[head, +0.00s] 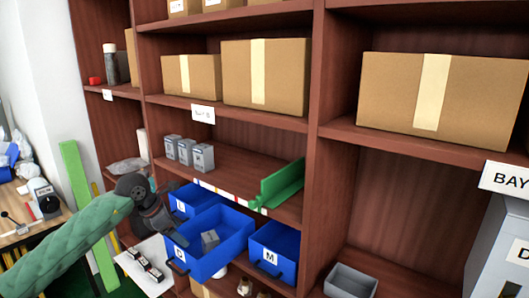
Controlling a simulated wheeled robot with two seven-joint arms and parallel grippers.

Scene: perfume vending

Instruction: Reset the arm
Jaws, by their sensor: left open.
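My left arm comes in from the left in a green sleeve. Its dark left gripper (178,238) is open at the left rim of the front blue bin (232,250). A small grey box (210,240) lies inside that bin, apart from the fingers as far as I can tell. The fingertips are small and partly lost against the bin. My right gripper is not in view.
Blue bins stand behind (190,190) and to the right marked M (285,262). Several small grey boxes (203,158) and a green divider (283,184) are on the shelf above. Cardboard boxes (265,76) fill upper shelves. A grey bin (350,282) sits lower right.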

